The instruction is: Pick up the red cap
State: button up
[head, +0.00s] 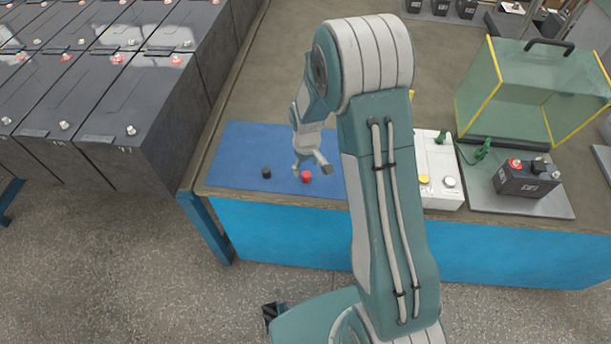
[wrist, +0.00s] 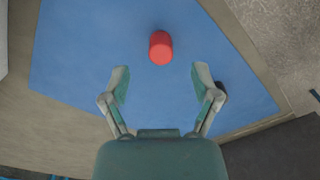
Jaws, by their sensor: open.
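The red cap (head: 306,177) stands on the blue mat (head: 236,148), near the mat's front edge. In the wrist view the red cap (wrist: 161,48) is ahead of the fingertips, roughly midway between their lines. My gripper (head: 311,171) is open above the mat, close to the cap. In the wrist view my gripper (wrist: 161,80) has its two fingers spread, with nothing between them. A gap in the picture separates the cap from both fingertips; the height between them is hard to tell.
A black cap (head: 266,173) stands on the mat left of the red cap; one finger partly hides it in the wrist view (wrist: 221,87). Large black batteries (head: 120,110) are at left.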

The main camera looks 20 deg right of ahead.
aim_at(306, 173)
notch_tip(306, 173, down, 4)
jog(key=shift+a+r, duration=0.1)
jog(key=shift+a, duration=0.05)
jog(key=shift+f, duration=0.2)
jog(key=c, duration=0.8)
jog(key=shift+r, duration=0.15)
jog(key=shift+c, duration=0.2)
